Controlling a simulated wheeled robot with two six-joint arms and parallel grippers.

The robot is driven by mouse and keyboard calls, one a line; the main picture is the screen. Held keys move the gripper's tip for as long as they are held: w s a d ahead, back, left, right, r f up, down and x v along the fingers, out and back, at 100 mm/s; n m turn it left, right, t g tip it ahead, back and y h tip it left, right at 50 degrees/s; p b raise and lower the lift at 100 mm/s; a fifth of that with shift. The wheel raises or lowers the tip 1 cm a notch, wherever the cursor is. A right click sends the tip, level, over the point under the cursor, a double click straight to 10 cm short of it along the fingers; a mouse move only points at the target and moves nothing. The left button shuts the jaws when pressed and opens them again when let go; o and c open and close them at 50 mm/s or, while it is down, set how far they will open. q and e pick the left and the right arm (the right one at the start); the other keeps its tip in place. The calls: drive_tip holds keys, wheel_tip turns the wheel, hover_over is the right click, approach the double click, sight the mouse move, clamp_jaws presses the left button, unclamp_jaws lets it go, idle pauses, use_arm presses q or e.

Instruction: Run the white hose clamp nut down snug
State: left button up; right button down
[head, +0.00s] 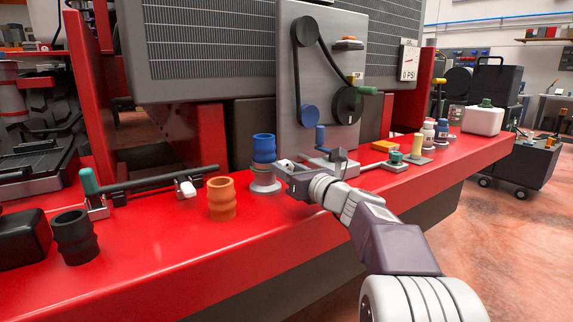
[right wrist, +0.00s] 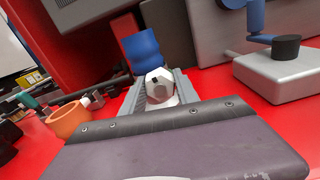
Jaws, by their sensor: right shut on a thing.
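A blue hose piece (head: 264,148) stands upright on a round silver base (head: 264,184) on the red bench. My right gripper (head: 283,168) reaches in from the right to the side of the blue hose's lower end. In the right wrist view the white hex nut (right wrist: 159,84) sits between the fingers of the gripper (right wrist: 160,92), just in front of the blue hose (right wrist: 142,50). The fingers are shut on the nut. In the head view the gripper hides the nut, and the clamp band cannot be made out. My left gripper is not in view.
An orange hose piece (head: 222,199) and a black one (head: 75,237) stand left on the bench (head: 160,262). A black bar (head: 150,182) with another white knob (head: 187,188) lies behind them. A crank block (head: 322,162) stands close behind my right gripper.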

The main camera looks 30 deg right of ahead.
drive_tip(key=shift+f+m+p, duration=0.15)
drive_tip(key=shift+m+p, duration=0.3)
drive_tip(key=shift+m, duration=0.35)
drive_tip(key=c, duration=1)
unclamp_jaws()
drive_tip(key=shift+c, duration=0.2)
drive_tip(key=shift+o, duration=0.7)
drive_tip(key=shift+s, duration=0.1)
drive_tip(key=s, duration=0.2)
drive_tip(key=s+p, duration=0.1)
drive_tip(key=s, duration=0.2)
drive_tip(key=s+d+p, duration=0.1)
drive_tip(key=s, duration=0.1)
drive_tip(key=shift+s+r, duration=0.25)
drive_tip(key=shift+s, duration=0.15)
drive_tip(key=shift+s+a+f, duration=0.1)
drive_tip(key=shift+s, duration=0.5)
